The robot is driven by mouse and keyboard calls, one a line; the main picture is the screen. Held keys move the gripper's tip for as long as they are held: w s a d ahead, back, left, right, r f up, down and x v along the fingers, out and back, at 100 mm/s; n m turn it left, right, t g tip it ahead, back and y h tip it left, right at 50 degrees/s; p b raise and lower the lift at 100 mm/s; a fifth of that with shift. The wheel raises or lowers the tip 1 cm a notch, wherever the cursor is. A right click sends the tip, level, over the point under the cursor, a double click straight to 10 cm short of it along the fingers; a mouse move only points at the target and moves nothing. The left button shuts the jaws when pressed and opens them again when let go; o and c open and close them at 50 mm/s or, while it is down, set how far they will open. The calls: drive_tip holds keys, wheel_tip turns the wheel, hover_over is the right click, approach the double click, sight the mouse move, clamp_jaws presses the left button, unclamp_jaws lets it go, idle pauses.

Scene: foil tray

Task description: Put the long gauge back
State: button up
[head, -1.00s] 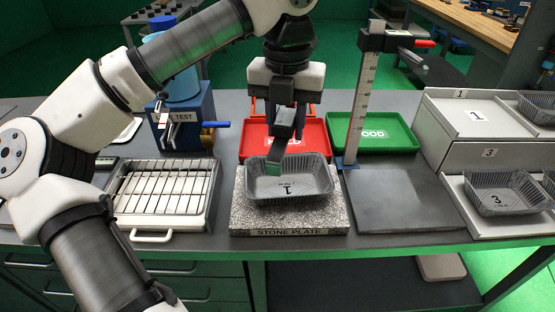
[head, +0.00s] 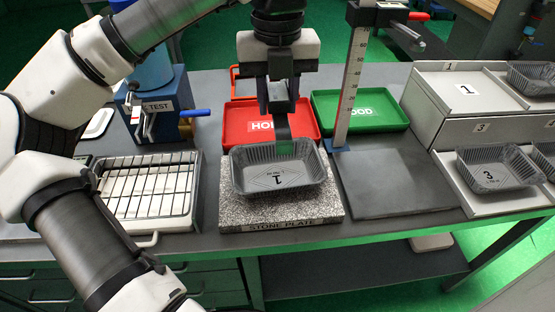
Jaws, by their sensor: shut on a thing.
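My gripper (head: 279,108) is in the middle of the head view, pointing down and shut on a narrow dark piece (head: 282,128) with a green lower end. This piece looks like the long gauge, but no label on it can be read. Its green end is over the back part of the foil tray marked 1 (head: 253,182); I cannot tell whether it touches the tray. The tray sits on the speckled stone plate (head: 232,213). A tall upright scale (head: 350,85) with a blue foot and a red-tipped arm stands right of my gripper.
A red tray (head: 236,125) and a green tray (head: 388,119) lie behind the stone plate. A wire rack (head: 150,190) is at left, below a blue test device (head: 158,110). A stepped grey stand (head: 440,122) with foil tray 3 (head: 490,170) is at right. A dark slab (head: 395,185) is bare.

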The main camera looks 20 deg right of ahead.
drive_tip(key=shift+f+p, duration=0.6)
drive_tip(key=shift+f, duration=6.6)
drive_tip(key=shift+f, duration=0.1)
drive_tip(key=shift+f+b, duration=0.15)
drive_tip(key=shift+b, duration=0.15)
drive_tip(key=o, duration=1.1)
drive_tip(key=shift+o, duration=0.2)
drive_tip(key=shift+r+p, duration=0.25)
drive_tip(key=shift+p, duration=0.5)
